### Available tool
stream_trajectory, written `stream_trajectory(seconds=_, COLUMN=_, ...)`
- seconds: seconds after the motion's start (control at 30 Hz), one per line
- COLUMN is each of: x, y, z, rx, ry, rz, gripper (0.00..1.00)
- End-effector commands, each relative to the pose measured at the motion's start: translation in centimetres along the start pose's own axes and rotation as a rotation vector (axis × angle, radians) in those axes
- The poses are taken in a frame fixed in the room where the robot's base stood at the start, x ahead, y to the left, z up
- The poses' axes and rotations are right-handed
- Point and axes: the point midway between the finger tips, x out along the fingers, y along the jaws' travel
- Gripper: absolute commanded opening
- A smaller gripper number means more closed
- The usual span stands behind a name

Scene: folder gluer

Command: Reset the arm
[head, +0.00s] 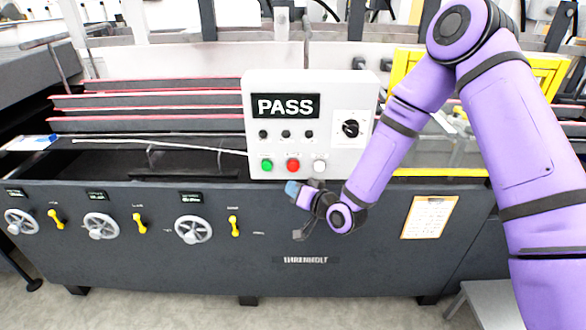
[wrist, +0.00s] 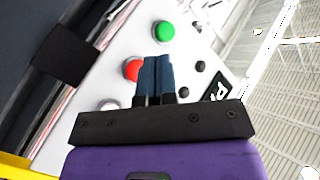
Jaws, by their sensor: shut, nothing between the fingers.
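My purple arm reaches in from the right in the head view, and my gripper (head: 291,188) is just below the lower edge of the white control box (head: 262,105). In the wrist view, my gripper (wrist: 157,60) has its blue fingers together and nothing between them. The fingertips overlap the box face near the red button (wrist: 132,70) and below the green button (wrist: 163,31). I cannot tell whether they touch it. The box display (head: 285,106) reads PASS.
The dark grey machine front (head: 130,255) carries several handwheels (head: 193,229) and yellow levers (head: 235,226). An orange-bordered sheet (head: 430,217) is on the front at right. A yellow frame (head: 405,62) stands behind my arm. Open floor (head: 150,315) shows in front of the machine.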

Motion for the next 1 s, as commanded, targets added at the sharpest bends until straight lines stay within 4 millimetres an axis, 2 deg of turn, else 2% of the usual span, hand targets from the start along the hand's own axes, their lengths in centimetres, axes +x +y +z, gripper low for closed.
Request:
stream_trajectory(seconds=0.27, x=0.0, y=0.0, z=-0.1, rx=-0.004, ry=-0.002, rz=0.002, gripper=0.00)
stream_trajectory(seconds=0.37, x=-0.2, y=-0.1, z=-0.9, rx=-0.028, ry=-0.017, rz=0.014, gripper=0.00)
stream_trajectory(seconds=0.47, x=-0.6, y=-0.1, z=-2.5, rx=-0.077, ry=-0.052, rz=0.045, gripper=0.00)
stream_trajectory(seconds=0.67, x=-2.7, y=-0.2, z=-6.8, rx=-0.203, ry=-0.150, rz=0.153, gripper=0.00)
stream_trajectory(seconds=0.87, x=-5.9, y=-0.4, z=-11.1, rx=-0.302, ry=-0.237, rz=0.278, gripper=0.00)
stream_trajectory(seconds=1.0, x=-8.7, y=-0.8, z=-14.1, rx=-0.353, ry=-0.290, rz=0.370, gripper=0.00)
